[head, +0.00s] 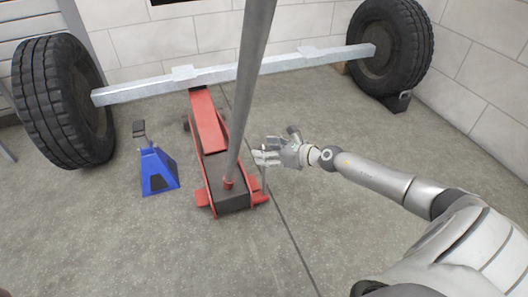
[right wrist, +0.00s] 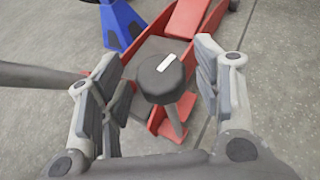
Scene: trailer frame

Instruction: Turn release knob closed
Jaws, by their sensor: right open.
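The release knob (right wrist: 161,78) is a dark round knob with a white mark on top, on a thin grey stem. In the right wrist view it stands between the spread fingers of my right gripper (right wrist: 155,90), with a visible gap on each side. The right gripper (head: 265,157) is open beside the red floor jack (head: 209,125) in the head view, where the hand hides the knob. The jack also shows in the right wrist view (right wrist: 190,18). My left gripper is in neither view.
The jack's long grey handle (head: 247,80) rises from its base. A blue jack stand (head: 157,172) is left of the jack. A metal axle (head: 140,93) with a left tyre (head: 62,100) and right tyre (head: 392,45) spans the back. Floor at front left is clear.

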